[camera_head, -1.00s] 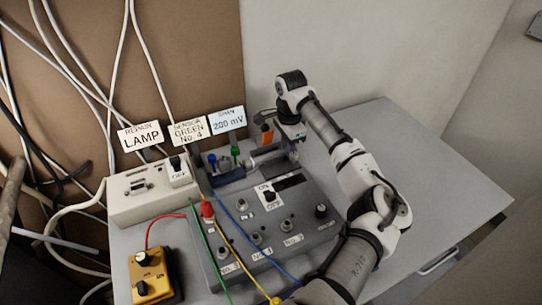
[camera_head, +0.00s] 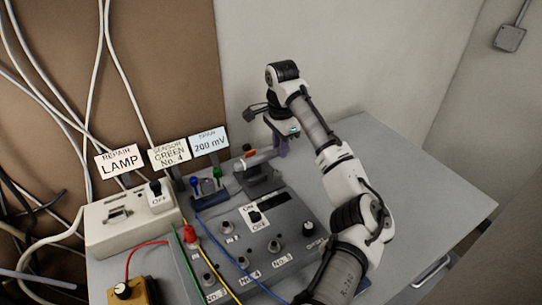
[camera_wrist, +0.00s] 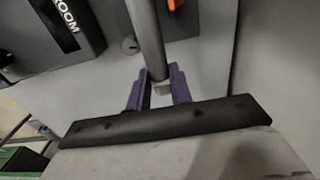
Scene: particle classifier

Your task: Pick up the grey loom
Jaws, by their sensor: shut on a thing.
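The grey loom (camera_head: 260,158) shows in the head view as a short grey tube at the back of the grey control panel (camera_head: 225,240). My gripper (camera_head: 283,147) is at its right end. In the wrist view the grey loom (camera_wrist: 146,35) runs down from the top edge to between the purple fingers of my gripper (camera_wrist: 157,82). The fingers are shut on it. Its far end is out of the wrist view, and whether it is clear of the panel everywhere is hard to tell.
A white box (camera_head: 130,220) with a switch and label cards stand at the left. A yellow box (camera_head: 135,293) is at the front left. Coloured wires cross the panel. The grey table top (camera_head: 430,190) at the right is clear.

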